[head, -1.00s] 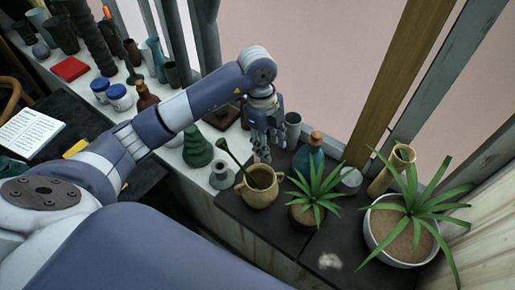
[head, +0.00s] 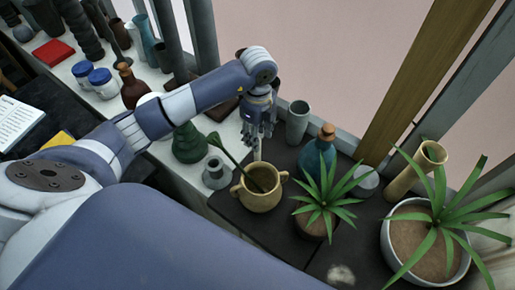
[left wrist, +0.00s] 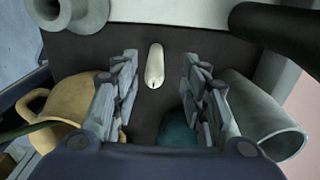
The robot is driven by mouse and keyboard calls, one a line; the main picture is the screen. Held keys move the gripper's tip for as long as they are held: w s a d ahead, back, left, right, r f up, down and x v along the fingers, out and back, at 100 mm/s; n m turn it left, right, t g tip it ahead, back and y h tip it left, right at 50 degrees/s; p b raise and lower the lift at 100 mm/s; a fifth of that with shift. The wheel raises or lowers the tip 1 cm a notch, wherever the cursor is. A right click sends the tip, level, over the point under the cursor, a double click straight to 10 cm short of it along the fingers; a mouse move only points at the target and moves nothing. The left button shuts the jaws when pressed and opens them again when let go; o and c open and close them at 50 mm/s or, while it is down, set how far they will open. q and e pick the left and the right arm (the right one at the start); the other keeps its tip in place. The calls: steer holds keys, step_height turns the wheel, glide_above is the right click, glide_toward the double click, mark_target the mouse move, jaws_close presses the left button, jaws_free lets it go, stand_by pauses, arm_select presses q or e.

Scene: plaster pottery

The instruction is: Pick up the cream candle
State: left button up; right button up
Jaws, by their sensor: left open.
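The cream candle (left wrist: 154,66) stands on the dark surface in the left wrist view, centred between my left fingers and a little beyond them. In the head view a small pale piece of the candle (head: 257,152) shows just below my left gripper (head: 259,128), behind the tan two-handled pot. My left gripper (left wrist: 158,95) is open, pointing down, with nothing between its fingers. My right gripper is not in view.
The tan pot (head: 262,200) stands close by on the near side. A grey-green cup (head: 297,123) and a teal corked bottle (head: 319,160) stand to the right. A grey candlestick (head: 215,174) and green vase (head: 189,143) stand to the left.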

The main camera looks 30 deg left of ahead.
arm_select(q)
steer(key=shift+f, duration=0.65)
steer(key=f, duration=0.1)
steer(key=f+p, duration=0.1)
steer(key=f, duration=0.2)
steer(key=shift+s+d+f+p, duration=0.1)
steer(key=shift+s+f+p, duration=0.15)
steer(key=shift+s+p, duration=0.15)
steer(key=shift+f, duration=0.35)
steer(key=shift+c, duration=0.6)
jaws_close()
